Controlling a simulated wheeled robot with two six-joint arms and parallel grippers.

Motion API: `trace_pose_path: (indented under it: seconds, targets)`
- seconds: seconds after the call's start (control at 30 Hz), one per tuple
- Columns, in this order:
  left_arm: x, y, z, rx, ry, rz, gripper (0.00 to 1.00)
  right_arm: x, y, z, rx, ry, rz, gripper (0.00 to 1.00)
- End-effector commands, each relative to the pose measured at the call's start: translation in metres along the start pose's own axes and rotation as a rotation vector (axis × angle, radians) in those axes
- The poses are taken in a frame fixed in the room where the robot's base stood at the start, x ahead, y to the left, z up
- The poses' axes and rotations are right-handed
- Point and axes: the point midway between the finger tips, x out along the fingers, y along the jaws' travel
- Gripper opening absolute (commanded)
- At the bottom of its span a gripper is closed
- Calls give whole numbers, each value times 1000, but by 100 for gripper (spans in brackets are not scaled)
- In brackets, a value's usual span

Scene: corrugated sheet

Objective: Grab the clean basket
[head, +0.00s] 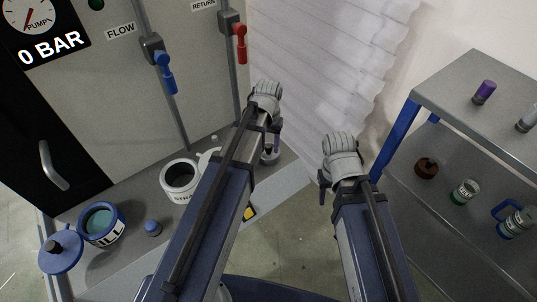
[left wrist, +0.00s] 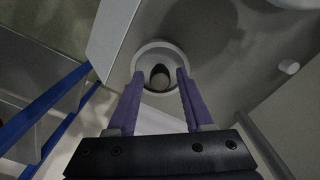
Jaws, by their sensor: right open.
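A small round grey cup-like object, perhaps the basket, stands on the grey ledge (head: 300,180) beneath my left gripper (head: 272,143); in the head view its lower part shows (head: 270,158). In the left wrist view its pale rim and dark hollow (left wrist: 160,76) lie between the tips of two purple fingers. My left gripper (left wrist: 160,82) is open and points down over it. I cannot tell whether the fingers touch the rim. My right gripper (head: 323,187) is open and empty, hanging over the floor at the right, mostly hidden by its wrist.
An open white pot (head: 181,193) with partly hidden lettering stands left of my left arm. A blue pot (head: 103,238), its lid (head: 60,254) and a blue-capped item (head: 153,228) are farther left. A metal shelf (head: 455,110) with several jars stands right. Valves (head: 166,73) line the panel.

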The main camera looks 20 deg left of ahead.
Motion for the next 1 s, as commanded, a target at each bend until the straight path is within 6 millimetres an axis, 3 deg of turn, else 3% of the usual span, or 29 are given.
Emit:
trace_pose_path:
  seconds: [0.07,0.43,1.0]
  targets:
    - [0,0,0,0,0,0,41,0,0,0,0,0,0,50]
    - [0,0,0,0,0,0,0,0,0,0,0,0,0,50]
    - [0,0,0,0,0,0,0,0,0,0,0,0,0,50]
